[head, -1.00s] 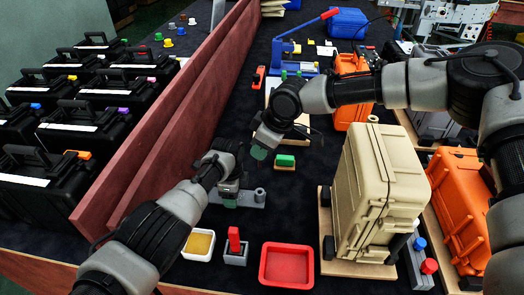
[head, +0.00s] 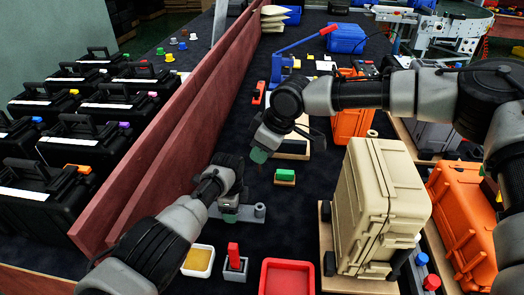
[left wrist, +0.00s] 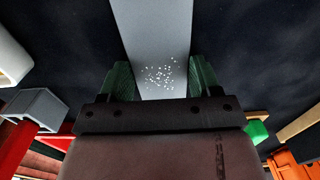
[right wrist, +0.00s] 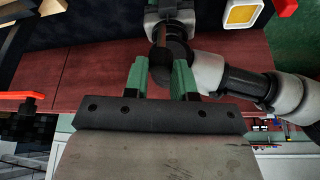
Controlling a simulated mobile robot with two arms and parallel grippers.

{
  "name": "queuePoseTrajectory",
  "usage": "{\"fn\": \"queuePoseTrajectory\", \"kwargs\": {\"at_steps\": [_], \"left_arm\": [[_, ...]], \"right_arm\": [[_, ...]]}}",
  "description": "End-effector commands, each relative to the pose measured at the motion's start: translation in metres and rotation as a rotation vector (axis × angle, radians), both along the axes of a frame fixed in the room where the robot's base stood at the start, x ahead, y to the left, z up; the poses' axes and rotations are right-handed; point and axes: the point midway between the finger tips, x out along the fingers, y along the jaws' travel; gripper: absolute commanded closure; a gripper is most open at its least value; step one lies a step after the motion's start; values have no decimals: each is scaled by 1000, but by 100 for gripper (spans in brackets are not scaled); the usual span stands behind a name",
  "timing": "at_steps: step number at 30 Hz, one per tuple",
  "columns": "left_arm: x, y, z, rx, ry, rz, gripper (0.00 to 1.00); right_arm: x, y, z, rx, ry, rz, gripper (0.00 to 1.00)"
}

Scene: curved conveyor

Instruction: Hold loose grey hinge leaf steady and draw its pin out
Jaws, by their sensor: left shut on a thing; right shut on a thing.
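The grey hinge leaf (head: 247,212) lies on the dark table left of centre. It has an upright round knuckle at its right end. My left gripper (head: 229,214) is shut on the leaf, and the left wrist view shows the flat grey leaf (left wrist: 153,35) between the green fingers (left wrist: 158,82). My right gripper (head: 260,155) is raised beyond the leaf, apart from it. In the right wrist view its green fingers (right wrist: 160,82) are shut on a dark, round-ended pin (right wrist: 160,62). In the head view the pin is hidden.
A white dish with a yellow pad (head: 198,261), a grey block with a red piece (head: 235,265) and a red tray (head: 291,277) stand in front. A green block (head: 285,176) lies behind. A beige case (head: 380,205) stands right, and a red-brown partition (head: 165,150) runs left.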

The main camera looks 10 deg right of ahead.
Motion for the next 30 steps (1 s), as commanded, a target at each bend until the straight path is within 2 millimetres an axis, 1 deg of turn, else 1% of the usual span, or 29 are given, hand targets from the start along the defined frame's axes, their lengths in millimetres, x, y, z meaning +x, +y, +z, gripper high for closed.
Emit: {"fn": "queuePoseTrajectory", "kwargs": {"at_steps": [1, 2, 6, 7, 15, 20, 26, 30], "left_arm": [[0, 0, 0, 0, -1, 0, 75], [0, 0, 0, 0, -1, 0, 32], [0, 0, 0, 0, 0, 0, 11], [0, 0, 0, 0, 0, 0, 7], [0, 0, 0, 0, 0, 0, 7], [1, -1, 7, -3, -1, -1, 7], [1, 0, 28, -2, -3, -1, 7], [1, 0, 59, -2, -4, -2, 7]], "right_arm": [[0, 0, 0, 0, 0, 0, 97], [0, 0, 0, 0, 0, 0, 97], [0, 0, 0, 0, 0, 0, 97], [0, 0, 0, 0, 0, 0, 97], [0, 0, 0, 0, 0, 0, 97], [0, 0, 0, 0, 0, 0, 97], [0, 0, 0, 0, 0, 0, 97], [0, 0, 0, 0, 0, 0, 97]]}}
